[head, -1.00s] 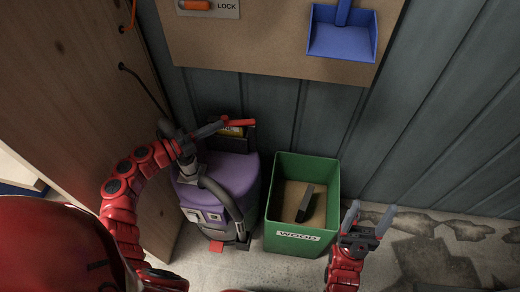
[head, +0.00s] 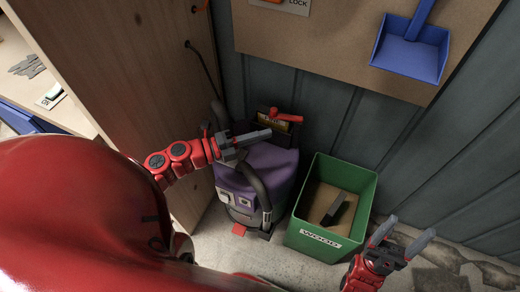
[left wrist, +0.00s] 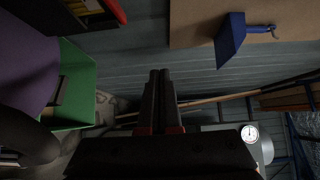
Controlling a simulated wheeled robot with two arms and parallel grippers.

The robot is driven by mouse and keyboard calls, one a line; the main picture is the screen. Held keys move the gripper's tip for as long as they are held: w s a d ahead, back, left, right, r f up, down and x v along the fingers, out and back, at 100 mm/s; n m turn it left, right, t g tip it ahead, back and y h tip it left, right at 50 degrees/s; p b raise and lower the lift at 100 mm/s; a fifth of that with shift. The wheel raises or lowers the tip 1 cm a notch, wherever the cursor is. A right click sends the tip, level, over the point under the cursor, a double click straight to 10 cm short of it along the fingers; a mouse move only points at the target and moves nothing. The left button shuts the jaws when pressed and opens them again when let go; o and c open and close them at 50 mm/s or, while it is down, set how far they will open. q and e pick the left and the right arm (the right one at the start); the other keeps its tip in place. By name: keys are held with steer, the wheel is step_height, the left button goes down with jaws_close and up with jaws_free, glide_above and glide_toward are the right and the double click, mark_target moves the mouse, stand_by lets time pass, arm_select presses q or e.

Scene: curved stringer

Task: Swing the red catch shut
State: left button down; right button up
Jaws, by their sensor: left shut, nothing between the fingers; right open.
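The red catch (head: 286,116) sits on top of a dark box with a yellow label (head: 272,124), behind the purple vacuum (head: 268,172). Its red bar points right, with a small knob at its left end. My left gripper (head: 267,134) is shut and empty, just below and left of the catch in the head view; I cannot tell whether they touch. In the left wrist view the shut fingers (left wrist: 160,74) point at the wall, and a red edge (left wrist: 116,10) shows by the dark box at top left. My right gripper (head: 407,238) is open and empty, right of the green bin.
The green bin (head: 312,238) marked WOOD stands right of the vacuum, with a dark piece (head: 335,209) inside. A blue dustpan (head: 408,55) hangs on the brown board above. A wooden panel (head: 120,75) stands at left. The vacuum's hose (head: 258,184) curves near my left arm.

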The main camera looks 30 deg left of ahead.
arm_select(q)
steer(key=s+d+p, duration=0.1)
steer(key=s+d, duration=0.1)
steer(key=s, duration=0.3)
steer(key=shift+s+r, duration=0.3)
steer(key=shift+d, duration=0.1)
